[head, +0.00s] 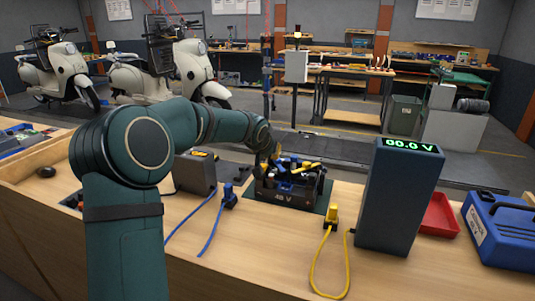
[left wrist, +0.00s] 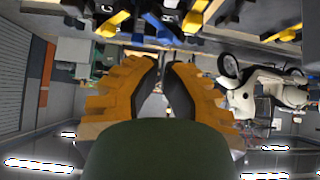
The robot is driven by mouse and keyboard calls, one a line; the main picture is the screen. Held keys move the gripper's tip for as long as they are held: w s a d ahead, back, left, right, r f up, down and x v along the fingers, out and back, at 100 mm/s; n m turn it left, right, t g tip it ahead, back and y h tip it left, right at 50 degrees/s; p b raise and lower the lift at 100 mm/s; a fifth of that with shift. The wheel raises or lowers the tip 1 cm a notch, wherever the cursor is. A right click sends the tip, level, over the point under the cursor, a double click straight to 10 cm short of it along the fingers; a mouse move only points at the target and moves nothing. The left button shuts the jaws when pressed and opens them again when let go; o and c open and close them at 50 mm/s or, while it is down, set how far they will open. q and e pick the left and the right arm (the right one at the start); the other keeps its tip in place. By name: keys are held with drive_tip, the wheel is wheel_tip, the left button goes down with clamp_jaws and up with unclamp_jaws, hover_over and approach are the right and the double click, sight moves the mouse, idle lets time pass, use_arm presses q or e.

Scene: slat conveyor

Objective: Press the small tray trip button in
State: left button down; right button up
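A dark battery unit marked 48 V (head: 284,197) stands on the wooden bench, with yellow, blue and black parts on its top. My left gripper (head: 281,160) is at the top of this unit, its yellow fingers mixed in view with the yellow parts. In the left wrist view my left gripper's orange fingers (left wrist: 163,65) lie close together with a narrow gap between dark pads and nothing clearly held. Yellow and blue parts (left wrist: 150,22) show beyond the tips. I cannot make out a small tray trip button. My right gripper is not in view.
A tall meter (head: 398,200) reading 00.0 V stands right of the unit. A yellow plug (head: 332,216) and a blue plug (head: 229,196) with cables flank it. A red tray (head: 440,216) and a blue case (head: 505,233) are at the right.

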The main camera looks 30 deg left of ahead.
use_arm(q)
hover_over(272, 176)
wheel_tip(272, 176, down, 4)
drive_tip(key=shift+w+d+f, duration=0.1)
drive_tip(key=shift+w, duration=0.05)
drive_tip(key=f, duration=0.3)
drive_tip(key=shift+w+f+b, duration=0.1)
drive_tip(key=shift+w+b, duration=0.1)
drive_tip(key=shift+b, duration=0.1)
drive_tip(key=shift+f, duration=0.5)
wheel_tip(272, 176, down, 3)
drive_tip(key=b, duration=0.2)
drive_tip(key=shift+r+b, duration=0.2)
drive_tip(key=shift+b, duration=0.15)
drive_tip(key=shift+s, duration=0.1)
drive_tip(key=shift+f, duration=0.1)
